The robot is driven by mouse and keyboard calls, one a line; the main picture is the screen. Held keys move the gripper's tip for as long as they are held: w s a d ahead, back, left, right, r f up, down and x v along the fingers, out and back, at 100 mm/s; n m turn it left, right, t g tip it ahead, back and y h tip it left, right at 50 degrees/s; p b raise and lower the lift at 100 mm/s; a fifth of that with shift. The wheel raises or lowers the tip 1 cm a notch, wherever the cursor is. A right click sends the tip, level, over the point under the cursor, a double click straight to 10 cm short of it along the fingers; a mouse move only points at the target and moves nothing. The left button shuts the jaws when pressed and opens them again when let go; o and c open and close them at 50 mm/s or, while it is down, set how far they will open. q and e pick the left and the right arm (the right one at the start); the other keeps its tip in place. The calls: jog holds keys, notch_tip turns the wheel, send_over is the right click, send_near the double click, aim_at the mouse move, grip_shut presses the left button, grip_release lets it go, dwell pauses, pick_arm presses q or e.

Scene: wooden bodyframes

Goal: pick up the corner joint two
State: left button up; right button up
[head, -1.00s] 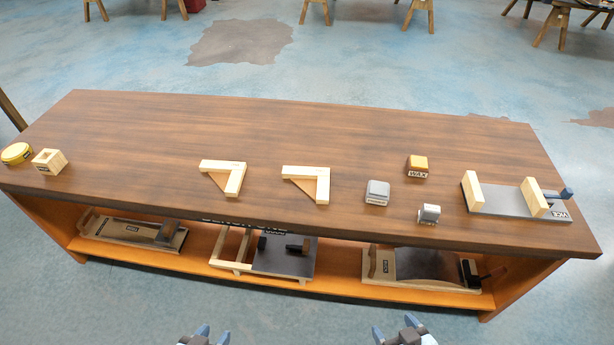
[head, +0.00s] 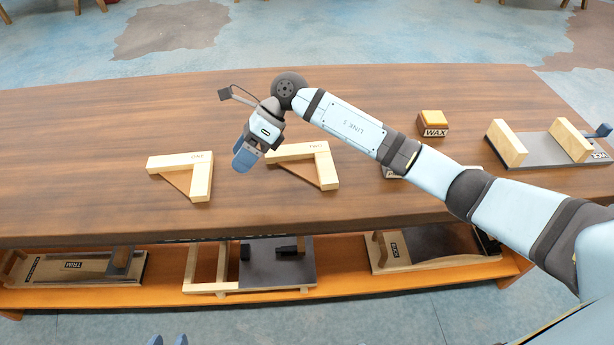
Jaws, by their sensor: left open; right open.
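Corner joint two (head: 328,170) is a pale wooden L-shaped piece with a brown triangular web, lying flat on the bench, with faint lettering that seems to read TWO. A similar corner joint (head: 200,178), seemingly lettered ONE, lies to its left. My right gripper (head: 245,158) is over the bench with its blue fingers pointing down, just left of the left end of corner joint two. It is open and nothing shows in it. My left gripper (head: 168,341) shows only its blue fingertips at the bottom edge, in front of the bench, open.
The wooden bench (head: 100,110) has free room behind the joints. A yellow-topped WAX block (head: 433,123) and a grey vice-like fixture (head: 540,150) stand to the right. My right arm partly hides a block. The lower shelf (head: 165,298) holds several boards and fixtures.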

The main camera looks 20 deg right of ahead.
jog(key=w+d+n+t+h+b, duration=0.1)
jog(key=w+d+t+h+b, duration=0.15)
jog(key=w+d+h, duration=0.45)
notch_tip(320, 180, up, 3)
jog(key=h+b, duration=0.2)
send_over(297, 149)
jog(key=f, duration=0.7)
jog(key=shift+w+a+f+b, duration=0.15)
jog(key=shift+w+f+b, duration=0.15)
jog(key=shift+w+f, duration=0.1)
jog(key=f, duration=0.2)
jog(key=s+f+b, duration=0.1)
jog(key=f, duration=0.1)
jog(key=shift+f, duration=0.3)
jog(key=shift+w+f, duration=0.1)
jog(key=shift+f, duration=0.2)
pick_arm(q)
jog(key=f, duration=0.2)
jog(key=d+f, duration=0.1)
jog(key=f, duration=0.1)
jog(key=shift+w, duration=0.1)
pick_arm(e)
jog(key=c, duration=1.1)
pick_arm(q)
jog(key=shift+a, duration=0.1)
pick_arm(e)
jog(key=shift+r, duration=0.1)
jog(key=shift+c, duration=0.2)
